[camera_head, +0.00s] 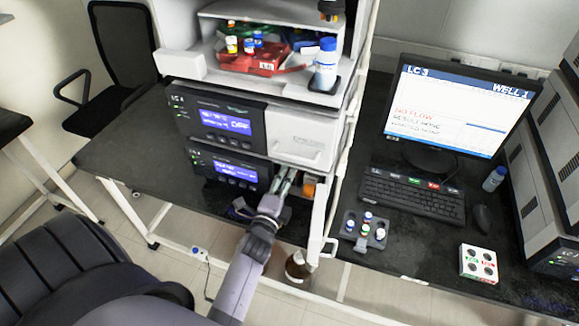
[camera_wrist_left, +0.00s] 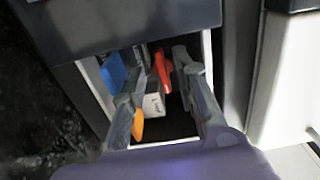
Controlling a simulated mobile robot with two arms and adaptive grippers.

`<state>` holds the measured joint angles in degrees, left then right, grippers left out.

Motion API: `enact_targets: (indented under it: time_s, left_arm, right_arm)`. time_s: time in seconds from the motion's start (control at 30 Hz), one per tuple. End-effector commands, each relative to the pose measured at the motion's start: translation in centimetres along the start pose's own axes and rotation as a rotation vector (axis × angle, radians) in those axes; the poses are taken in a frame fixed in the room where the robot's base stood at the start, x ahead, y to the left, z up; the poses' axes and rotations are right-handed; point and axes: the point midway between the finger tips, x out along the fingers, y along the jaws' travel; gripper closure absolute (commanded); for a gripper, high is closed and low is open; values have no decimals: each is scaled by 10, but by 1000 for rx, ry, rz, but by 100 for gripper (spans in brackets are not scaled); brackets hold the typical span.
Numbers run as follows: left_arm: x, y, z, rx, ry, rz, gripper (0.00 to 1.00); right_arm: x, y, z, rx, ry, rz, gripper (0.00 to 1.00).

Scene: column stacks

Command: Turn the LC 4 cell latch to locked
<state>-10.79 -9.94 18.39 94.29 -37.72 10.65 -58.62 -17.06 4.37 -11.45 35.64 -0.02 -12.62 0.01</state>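In the head view, two stacked modules with blue displays stand at the centre. The small label on the upper one (camera_head: 215,122) looks like LC 4; the label on the lower one (camera_head: 222,168) is too small to read surely. My left gripper (camera_head: 285,180) reaches into an open bay right of the lower display. In the left wrist view, the gripper (camera_wrist_left: 160,70) is open, its fingers on either side of a small white labelled block (camera_wrist_left: 153,102). A red lever-like part (camera_wrist_left: 161,67) shows between the fingertips. Contact and latch position cannot be told. My right gripper is not in view.
Blue (camera_wrist_left: 112,72) and orange (camera_wrist_left: 138,126) parts sit inside the bay. An open white door (camera_head: 318,222) stands right of my left arm. A brown bottle (camera_head: 298,266) stands below. A vial rack (camera_head: 364,229) and keyboard (camera_head: 412,196) occupy the right bench.

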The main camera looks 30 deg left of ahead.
Motion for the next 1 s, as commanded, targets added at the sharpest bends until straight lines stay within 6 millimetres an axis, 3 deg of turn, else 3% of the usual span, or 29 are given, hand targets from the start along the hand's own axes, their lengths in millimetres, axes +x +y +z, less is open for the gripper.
enact_targets:
  time_s: [0.37,0.8,1.0]
  left_arm:
    - [-1,0,-2,0,-1,0,72]
    - [-1,0,-1,0,-1,0,100]
    - [-1,0,-1,0,-1,0,100]
  right_arm:
    - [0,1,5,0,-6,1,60]
    - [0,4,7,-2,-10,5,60]
    - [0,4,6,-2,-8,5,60]
